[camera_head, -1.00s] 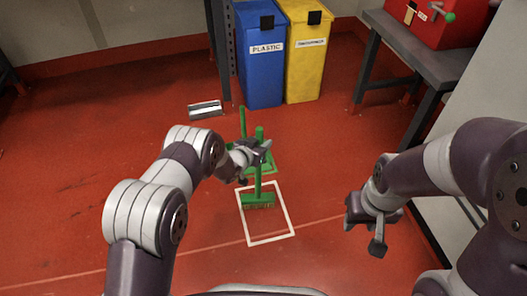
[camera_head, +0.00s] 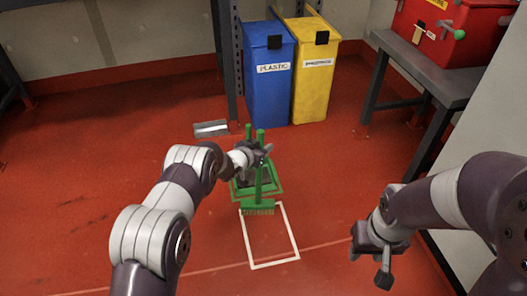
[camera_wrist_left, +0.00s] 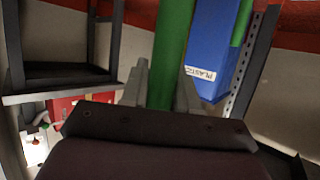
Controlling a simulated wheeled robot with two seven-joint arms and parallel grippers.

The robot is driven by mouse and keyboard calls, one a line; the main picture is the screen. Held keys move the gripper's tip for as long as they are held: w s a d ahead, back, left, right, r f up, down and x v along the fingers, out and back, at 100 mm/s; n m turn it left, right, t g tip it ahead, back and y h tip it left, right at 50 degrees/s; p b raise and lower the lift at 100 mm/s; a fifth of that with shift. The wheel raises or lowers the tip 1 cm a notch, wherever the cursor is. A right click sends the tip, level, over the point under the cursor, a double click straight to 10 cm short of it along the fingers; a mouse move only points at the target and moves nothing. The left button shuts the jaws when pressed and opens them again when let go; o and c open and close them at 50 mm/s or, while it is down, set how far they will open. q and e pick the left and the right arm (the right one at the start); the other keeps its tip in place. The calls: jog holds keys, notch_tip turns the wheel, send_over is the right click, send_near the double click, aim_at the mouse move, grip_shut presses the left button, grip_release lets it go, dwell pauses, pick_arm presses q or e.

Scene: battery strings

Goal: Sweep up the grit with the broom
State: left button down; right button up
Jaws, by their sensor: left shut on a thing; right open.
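The green broom (camera_head: 258,208) stands upright, its head at the far edge of the white floor outline (camera_head: 284,228) and in front of the green dustpan (camera_head: 279,189). My left gripper (camera_head: 262,157) is shut on the broom's handle, which also shows between its fingers in the left wrist view (camera_wrist_left: 171,60). The dustpan's own upright handle (camera_head: 248,131) rises just left of the broom handle. I cannot make out the grit; the broom head hides part of the dustpan's front. My right gripper (camera_head: 382,262) is open and empty above the floor at the right.
A blue plastic bin (camera_head: 268,90) and a yellow bin (camera_head: 315,85) stand at the back. A small grey-white block (camera_head: 211,129) lies on the floor left of them. A dark table (camera_head: 425,72) with a red box (camera_head: 455,30) stands at the right. The left floor is clear.

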pick_arm(q)
jog(key=shift+r+p, duration=1.3)
jog(key=shift+r, duration=0.15)
notch_tip(320, 180, up, 6)
jog(key=p, duration=0.5)
jog(key=shift+r, duration=0.1)
